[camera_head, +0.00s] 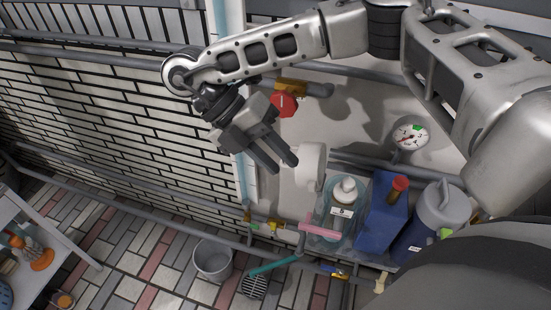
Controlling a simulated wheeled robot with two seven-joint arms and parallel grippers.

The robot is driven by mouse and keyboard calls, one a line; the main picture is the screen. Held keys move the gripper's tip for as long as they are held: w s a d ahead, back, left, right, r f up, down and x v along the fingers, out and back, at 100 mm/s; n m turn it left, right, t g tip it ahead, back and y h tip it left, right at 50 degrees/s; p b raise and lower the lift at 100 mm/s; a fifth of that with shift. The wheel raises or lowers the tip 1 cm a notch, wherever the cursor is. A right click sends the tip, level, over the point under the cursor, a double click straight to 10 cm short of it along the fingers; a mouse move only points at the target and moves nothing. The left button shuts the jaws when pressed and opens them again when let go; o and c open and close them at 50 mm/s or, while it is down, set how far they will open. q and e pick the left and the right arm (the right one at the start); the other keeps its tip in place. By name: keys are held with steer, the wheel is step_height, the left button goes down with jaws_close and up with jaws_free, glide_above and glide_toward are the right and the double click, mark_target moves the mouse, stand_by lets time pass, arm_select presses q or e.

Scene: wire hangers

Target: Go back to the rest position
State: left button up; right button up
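My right arm comes in from the upper right. Its gripper (283,166) hangs in front of the wall, pointing down and slightly right. Its two dark fingers look a little apart, with nothing seen between them. It is above and left of a white roll (310,166), and a red octagonal valve handle (284,105) is just above it. My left gripper is not in view. No wire hanger can be made out.
A clear container with a white pump bottle (344,191), a blue container (382,218) and a grey-topped bottle (443,207) stand at right. A gauge (410,136) is on the wall. A bucket (213,260) stands on the tiled floor. A white shelf (50,245) is at left. Pipes line the wall.

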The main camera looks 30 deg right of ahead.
steer(key=shift+s+a+r, duration=0.25)
steer(key=shift+s, duration=0.15)
steer(key=shift+s+a+r, duration=0.2)
steer(key=shift+s, duration=0.2)
